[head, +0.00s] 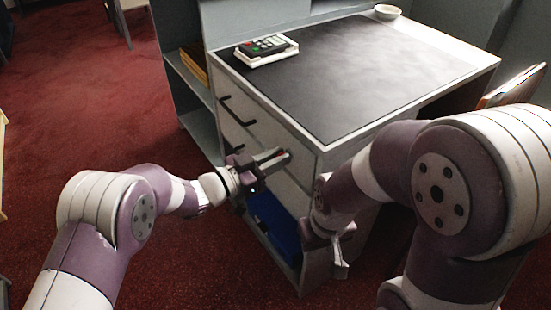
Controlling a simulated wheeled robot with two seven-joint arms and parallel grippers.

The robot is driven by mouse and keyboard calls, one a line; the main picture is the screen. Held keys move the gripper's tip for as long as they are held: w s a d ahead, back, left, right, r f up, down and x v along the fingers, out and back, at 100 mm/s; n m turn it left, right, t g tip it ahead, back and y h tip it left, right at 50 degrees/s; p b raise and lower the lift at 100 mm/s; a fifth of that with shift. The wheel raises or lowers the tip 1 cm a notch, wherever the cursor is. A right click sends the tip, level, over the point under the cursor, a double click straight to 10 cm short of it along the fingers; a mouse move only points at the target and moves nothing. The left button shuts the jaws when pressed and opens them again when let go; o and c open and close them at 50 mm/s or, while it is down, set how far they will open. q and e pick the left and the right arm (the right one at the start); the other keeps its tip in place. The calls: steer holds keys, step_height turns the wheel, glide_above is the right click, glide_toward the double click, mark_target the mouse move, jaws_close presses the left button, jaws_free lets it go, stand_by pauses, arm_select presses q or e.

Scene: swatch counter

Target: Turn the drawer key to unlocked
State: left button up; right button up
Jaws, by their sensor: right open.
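The drawer unit (262,118) stands under the desk top, with dark bar handles on its light drawer fronts. No key can be made out; my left gripper covers part of the drawer fronts. My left gripper (284,157) is in front of the drawers near the unit's right corner, its fingers pointing right. I cannot tell whether it touches the front, or whether its jaws are open or shut. My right gripper (341,268) is open and hangs low, pointing down, at the right of the unit's front corner. I see nothing in it.
The desk top (375,75) carries a card terminal (266,50) at the left and a small white bowl (387,12) at the back. A blue item (277,225) sits low in the unit. Open red carpet (100,115) lies to the left.

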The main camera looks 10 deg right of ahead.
arm_select(q)
jaws_close()
steer(key=shift+s+d+f+m+b, duration=0.1)
steer(key=shift+m+b, duration=1.6)
steer(key=shift+m, duration=1.25)
steer(key=shift+s+a+f+m+b, duration=0.1)
steer(key=shift+m+b, duration=1.65)
steer(key=shift+m, duration=1.25)
steer(key=shift+s+d+f+m+b, duration=0.1)
steer(key=shift+m+b, duration=1.6)
steer(key=shift+m, duration=1.25)
